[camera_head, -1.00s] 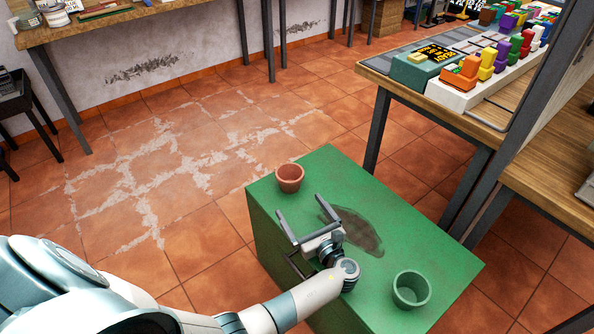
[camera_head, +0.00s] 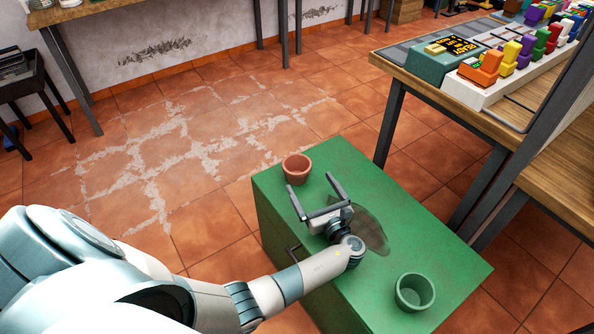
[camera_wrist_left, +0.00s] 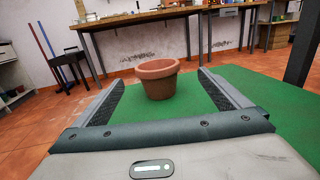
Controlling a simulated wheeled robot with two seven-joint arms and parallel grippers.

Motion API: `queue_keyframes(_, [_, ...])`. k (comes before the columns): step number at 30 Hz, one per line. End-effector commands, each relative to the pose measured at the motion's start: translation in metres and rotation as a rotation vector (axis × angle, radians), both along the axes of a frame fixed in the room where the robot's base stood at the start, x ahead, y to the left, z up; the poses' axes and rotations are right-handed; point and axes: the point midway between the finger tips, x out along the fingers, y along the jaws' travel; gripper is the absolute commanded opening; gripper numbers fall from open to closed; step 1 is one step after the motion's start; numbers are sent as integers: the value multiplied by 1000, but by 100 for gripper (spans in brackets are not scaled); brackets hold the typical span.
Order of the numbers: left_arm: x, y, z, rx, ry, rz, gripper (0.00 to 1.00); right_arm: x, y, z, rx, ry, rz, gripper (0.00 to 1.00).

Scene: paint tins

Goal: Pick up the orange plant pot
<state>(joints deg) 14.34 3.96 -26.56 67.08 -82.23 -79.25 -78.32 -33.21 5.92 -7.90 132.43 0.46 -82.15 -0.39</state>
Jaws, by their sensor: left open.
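The orange plant pot (camera_head: 297,169) stands upright near the far left corner of the green cabinet top (camera_head: 400,205). It also shows in the left wrist view (camera_wrist_left: 158,78), ahead of and between the two fingers. My left gripper (camera_head: 312,198) is open and empty, low over the cabinet top on the near side of the pot. In the head view the finger tips point toward the pot's side, and the pot looks just beyond them. My right gripper is not in either view.
A green pot (camera_head: 414,291) stands at the near right of the cabinet top. A dark stain (camera_head: 365,230) lies beside my gripper. A wooden table (camera_head: 430,88) with a card terminal and coloured blocks stands to the right. Tiled floor is open on the left.

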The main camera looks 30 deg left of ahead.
Motion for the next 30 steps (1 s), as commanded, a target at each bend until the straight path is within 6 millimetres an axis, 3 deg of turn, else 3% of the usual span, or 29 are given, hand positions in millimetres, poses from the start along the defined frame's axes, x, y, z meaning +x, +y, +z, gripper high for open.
queue_keyframes(15, [49, 72, 0, -1, -1, 0, 96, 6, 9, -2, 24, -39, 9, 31])
queue_keyframes(30, [54, 81, 0, -2, -1, 0, 96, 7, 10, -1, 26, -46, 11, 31])
